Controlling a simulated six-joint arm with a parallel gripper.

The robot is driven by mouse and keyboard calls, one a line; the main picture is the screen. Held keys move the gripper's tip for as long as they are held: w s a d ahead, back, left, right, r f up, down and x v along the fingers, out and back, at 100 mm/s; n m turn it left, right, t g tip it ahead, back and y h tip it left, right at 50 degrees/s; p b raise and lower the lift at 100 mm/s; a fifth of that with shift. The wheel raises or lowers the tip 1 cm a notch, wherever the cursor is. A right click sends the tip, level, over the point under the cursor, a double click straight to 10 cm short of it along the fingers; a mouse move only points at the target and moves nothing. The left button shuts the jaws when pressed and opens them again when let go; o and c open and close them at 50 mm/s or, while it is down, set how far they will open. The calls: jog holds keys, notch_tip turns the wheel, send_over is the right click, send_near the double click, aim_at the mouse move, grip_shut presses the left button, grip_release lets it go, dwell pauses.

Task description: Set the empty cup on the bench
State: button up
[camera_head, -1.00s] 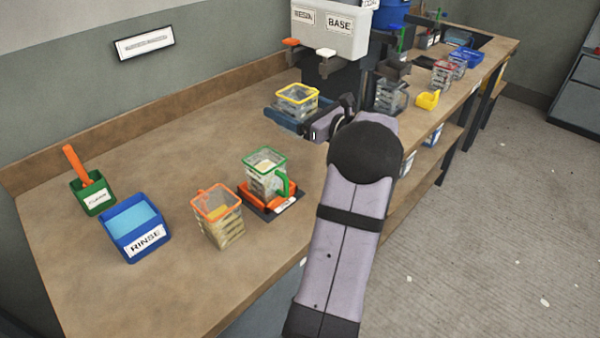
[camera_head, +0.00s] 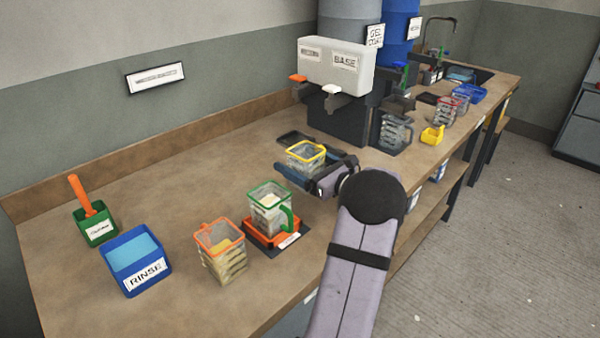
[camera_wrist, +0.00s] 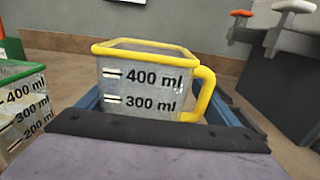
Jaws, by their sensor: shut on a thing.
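The clear measuring cup with a yellow rim and handle (camera_head: 306,157) is between the blue fingers of my gripper (camera_head: 304,168), which is shut on it. The cup is upright and no contents show in it. In the wrist view the yellow-rimmed cup (camera_wrist: 145,88) shows its 300 and 400 ml marks, with the handle on the right. It is at the bench (camera_head: 190,190), in front of the dispenser. Its base is hidden, so I cannot tell whether it touches the bench.
A green-rimmed cup (camera_head: 268,212) stands on an orange scale (camera_head: 262,238), beside an orange-rimmed cup (camera_head: 222,255) holding tan material. A blue RINSE tub (camera_head: 135,262) and green holder (camera_head: 98,228) are left. The dispenser (camera_head: 335,75) stands behind. Bench left of my gripper is clear.

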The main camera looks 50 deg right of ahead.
jog(key=shift+f, duration=1.85)
jog(key=shift+f, duration=0.15)
jog(key=o, duration=1.2)
jog(key=shift+c, duration=0.2)
jog(key=shift+r, duration=0.25)
jog(key=s+b, duration=0.1)
jog(key=s, duration=1.1)
jog(key=shift+f+b, duration=0.1)
jog(key=shift+b, duration=0.25)
